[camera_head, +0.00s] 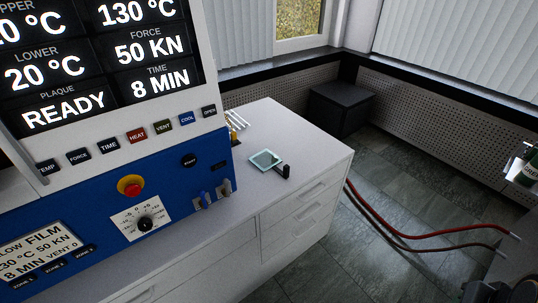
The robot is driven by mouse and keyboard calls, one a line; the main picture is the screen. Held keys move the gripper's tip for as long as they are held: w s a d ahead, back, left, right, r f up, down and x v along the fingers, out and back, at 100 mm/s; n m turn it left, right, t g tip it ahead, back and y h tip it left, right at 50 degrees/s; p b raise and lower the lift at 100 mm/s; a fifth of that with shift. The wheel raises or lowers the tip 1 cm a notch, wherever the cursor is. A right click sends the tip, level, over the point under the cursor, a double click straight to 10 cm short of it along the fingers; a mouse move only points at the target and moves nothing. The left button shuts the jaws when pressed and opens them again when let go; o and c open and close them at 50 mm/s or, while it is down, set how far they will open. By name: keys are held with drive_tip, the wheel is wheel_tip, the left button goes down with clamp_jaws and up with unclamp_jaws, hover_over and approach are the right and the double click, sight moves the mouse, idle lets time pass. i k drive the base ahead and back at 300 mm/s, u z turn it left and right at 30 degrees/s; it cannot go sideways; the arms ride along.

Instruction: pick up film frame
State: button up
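The film frame (264,160) appears to be the small flat square with a pale teal rim and a greyish middle. It lies on the white counter top, right of the blue press panel. A short black block or handle (286,171) stands at its right corner, close to the counter's front edge. I cannot make out my gripper in this view.
The press display (100,60) reads READY above a blue panel (85,210) with a red knob. Thin pale rods (237,120) lie behind the frame. A dark box (342,108) stands beyond the counter. Red hoses (400,232) cross the floor. Dark objects at lower right are unclear.

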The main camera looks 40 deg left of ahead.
sight(265, 160)
drive_tip(key=u, duration=0.55)
drive_tip(key=i, duration=0.8)
drive_tip(key=u, duration=1.4)
drive_tip(key=i, duration=0.45)
drive_tip(key=u, duration=0.4)
